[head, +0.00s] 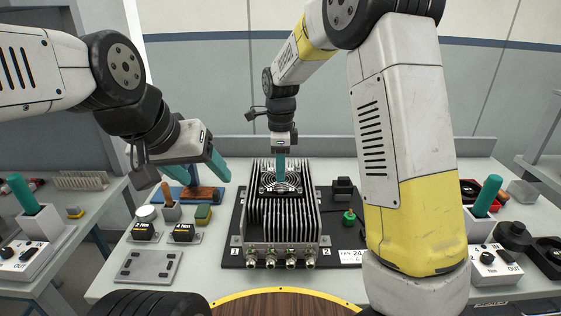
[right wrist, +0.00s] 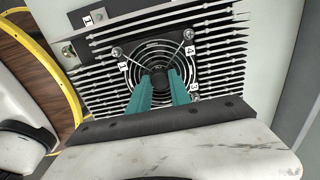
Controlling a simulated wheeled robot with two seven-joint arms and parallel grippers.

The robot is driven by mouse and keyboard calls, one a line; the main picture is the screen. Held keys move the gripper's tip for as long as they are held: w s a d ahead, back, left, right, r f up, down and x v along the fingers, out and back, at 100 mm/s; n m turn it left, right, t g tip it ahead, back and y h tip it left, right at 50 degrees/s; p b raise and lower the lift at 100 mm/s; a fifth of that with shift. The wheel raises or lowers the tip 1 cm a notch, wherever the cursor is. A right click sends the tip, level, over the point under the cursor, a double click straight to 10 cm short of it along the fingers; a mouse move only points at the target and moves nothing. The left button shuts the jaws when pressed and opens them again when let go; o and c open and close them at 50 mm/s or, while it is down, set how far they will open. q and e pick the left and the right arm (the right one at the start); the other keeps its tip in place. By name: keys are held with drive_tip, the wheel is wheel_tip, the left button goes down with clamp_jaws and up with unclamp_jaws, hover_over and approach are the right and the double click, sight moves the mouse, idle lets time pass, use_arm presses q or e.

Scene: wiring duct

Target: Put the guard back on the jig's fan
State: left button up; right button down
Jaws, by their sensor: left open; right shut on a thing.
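The jig is a black finned heatsink block (head: 258,222) with a fan set in its top. A round wire guard (head: 281,187) lies over the fan, its rings also visible in the right wrist view (right wrist: 158,55). My right gripper (head: 281,182) points straight down and is shut on the guard's middle; its teal fingers (right wrist: 161,78) hide part of it. Two guard arms reach toward screws (right wrist: 117,51) at the fan's corners. I cannot tell whether the guard rests flat or sits slightly above. My left gripper (head: 212,176) is open and empty, left of the jig.
A brown-topped blue stand (head: 198,193) is under my left gripper. Two boxes marked 2 Nm (head: 144,232), a small holder (head: 172,212) and a grey plate (head: 149,266) lie left of the jig. A green-knobbed item (head: 349,217) is on its right. Connectors (head: 290,257) line its front.

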drive_tip(key=shift+f, duration=0.35)
drive_tip(key=c, duration=1.1)
unclamp_jaws()
wheel_tip(320, 180, up, 8)
drive_tip(key=shift+f, duration=0.2)
drive_tip(key=shift+r, duration=0.1)
